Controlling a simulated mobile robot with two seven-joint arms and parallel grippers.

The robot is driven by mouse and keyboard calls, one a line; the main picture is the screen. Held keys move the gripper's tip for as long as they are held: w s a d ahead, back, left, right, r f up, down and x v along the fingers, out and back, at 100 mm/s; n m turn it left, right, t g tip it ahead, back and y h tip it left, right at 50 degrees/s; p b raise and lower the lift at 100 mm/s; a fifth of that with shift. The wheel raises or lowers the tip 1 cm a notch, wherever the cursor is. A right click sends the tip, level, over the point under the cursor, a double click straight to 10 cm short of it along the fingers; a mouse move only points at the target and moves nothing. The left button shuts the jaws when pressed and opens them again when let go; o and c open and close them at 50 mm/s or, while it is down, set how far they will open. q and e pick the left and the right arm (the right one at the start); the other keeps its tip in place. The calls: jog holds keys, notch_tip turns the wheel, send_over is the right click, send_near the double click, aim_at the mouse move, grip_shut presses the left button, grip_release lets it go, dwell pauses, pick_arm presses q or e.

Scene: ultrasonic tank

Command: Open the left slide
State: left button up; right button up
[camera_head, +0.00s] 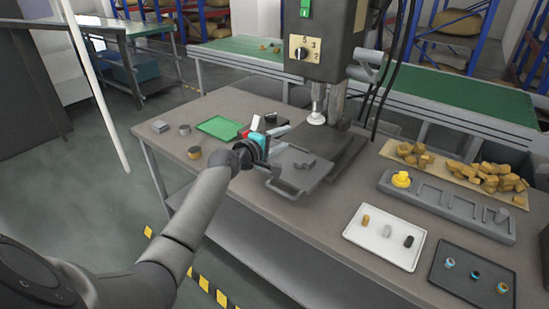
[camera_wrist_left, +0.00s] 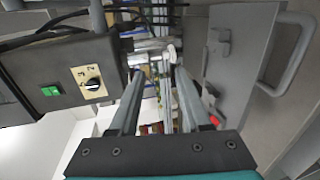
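The grey slide plate (camera_head: 308,172) lies at the foot of the drill-press-like machine (camera_head: 330,40) on the workbench, with a loop handle (camera_head: 285,187) at its near left edge. In the left wrist view, a grey plate (camera_wrist_left: 235,75) with a loop handle (camera_wrist_left: 290,55) shows at the right. My left gripper (camera_head: 283,138) is just above and left of the plate. In the wrist view my left gripper (camera_wrist_left: 159,75) has its fingers apart with nothing held between them, and the handle is outside them. My right gripper is not in view.
A green mat (camera_head: 219,128) and small metal parts (camera_head: 184,130) lie left of the gripper. At the right are a grey fixture (camera_head: 445,207), a white tray (camera_head: 385,240), a dark tray (camera_head: 470,277) and several brown blocks (camera_head: 490,178). The bench front is clear.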

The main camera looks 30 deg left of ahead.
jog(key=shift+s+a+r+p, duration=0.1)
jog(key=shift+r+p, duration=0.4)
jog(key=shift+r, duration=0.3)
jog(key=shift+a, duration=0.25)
